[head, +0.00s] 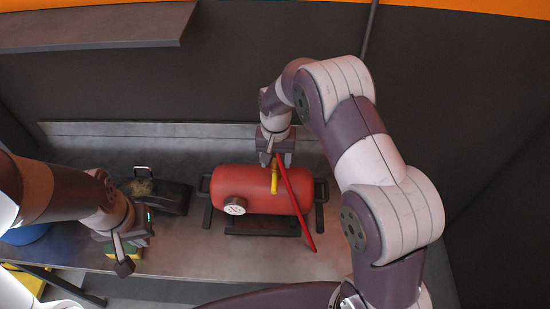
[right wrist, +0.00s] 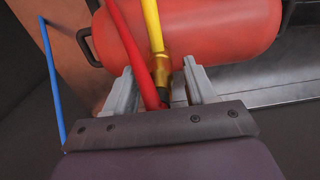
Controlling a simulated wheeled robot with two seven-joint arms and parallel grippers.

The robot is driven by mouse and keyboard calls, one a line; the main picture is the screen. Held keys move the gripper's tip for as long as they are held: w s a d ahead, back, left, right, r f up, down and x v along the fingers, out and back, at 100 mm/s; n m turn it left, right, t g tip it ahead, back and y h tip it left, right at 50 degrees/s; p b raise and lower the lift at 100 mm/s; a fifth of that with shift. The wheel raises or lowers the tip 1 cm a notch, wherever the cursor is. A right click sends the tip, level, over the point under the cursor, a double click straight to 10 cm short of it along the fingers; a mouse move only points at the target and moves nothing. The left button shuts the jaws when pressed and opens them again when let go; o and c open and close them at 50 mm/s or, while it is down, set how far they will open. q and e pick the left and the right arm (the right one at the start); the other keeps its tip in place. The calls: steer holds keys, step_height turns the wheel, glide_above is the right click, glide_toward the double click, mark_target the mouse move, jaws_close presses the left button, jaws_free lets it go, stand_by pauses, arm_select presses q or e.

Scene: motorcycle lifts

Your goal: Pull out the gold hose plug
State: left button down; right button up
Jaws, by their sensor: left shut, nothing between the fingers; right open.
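A red tank (head: 255,180) lies on the bench in the head view. A yellow hose (head: 275,184) shows on its top, and a red hose (head: 297,207) slants down across its right part. In the right wrist view the yellow hose (right wrist: 152,28) ends in the gold hose plug (right wrist: 161,66). The red hose (right wrist: 132,55) runs beside it on the left. My right gripper (head: 275,160) is open above the back of the tank. Its fingers (right wrist: 162,82) stand either side of the plug and the red hose's end. My left gripper (head: 125,262) is shut and empty, left of the tank.
A black case (head: 170,197) with a handle stands left of the tank. A shelf (head: 100,27) juts out at the upper left. A blue rod (right wrist: 52,85) shows in the right wrist view.

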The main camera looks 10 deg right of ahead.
stand_by(0.3)
jaws_close()
steer(key=shift+r, duration=0.2)
steer(key=shift+r+p, duration=2.35)
steer(key=shift+r, duration=0.5)
